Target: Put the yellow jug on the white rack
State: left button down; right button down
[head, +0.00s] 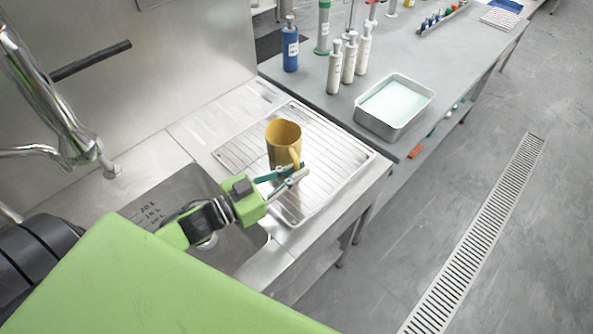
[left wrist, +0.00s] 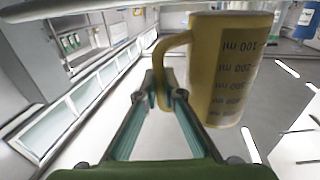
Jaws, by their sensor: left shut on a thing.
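The yellow jug (head: 283,142) is over the wire rack (head: 341,167) on the draining board, its open top facing up in the head view. I cannot tell whether its base touches the rack. My left gripper (head: 291,175) is shut on the jug's handle. In the left wrist view the jug (left wrist: 218,70) fills the upper right, with dark millilitre marks on its side, and its handle reaches between the fingertips (left wrist: 166,92). The rack looks pale silver and carries nothing else that I can see. My right gripper is not in view.
A sink basin (head: 180,190) with a tap (head: 75,140) lies left of the rack. On the grey table (head: 312,75) stand a metal tray (head: 394,106), white bottles (head: 348,60) and a blue bottle (head: 290,45). The rack's right part is clear.

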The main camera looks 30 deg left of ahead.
pick_arm(q)
jog(key=shift+f, duration=0.35)
jog(key=shift+f, duration=0.1)
jog(key=c, duration=2.2)
grip_release()
jog(key=shift+o, duration=0.2)
jog(key=shift+s+a, duration=0.1)
jog(key=shift+s, duration=0.2)
jog(key=b+v, duration=0.1)
jog(key=v, duration=0.9)
jog(key=shift+b, duration=0.3)
jog(key=shift+s+a, duration=0.4)
jog(key=shift+s, duration=0.15)
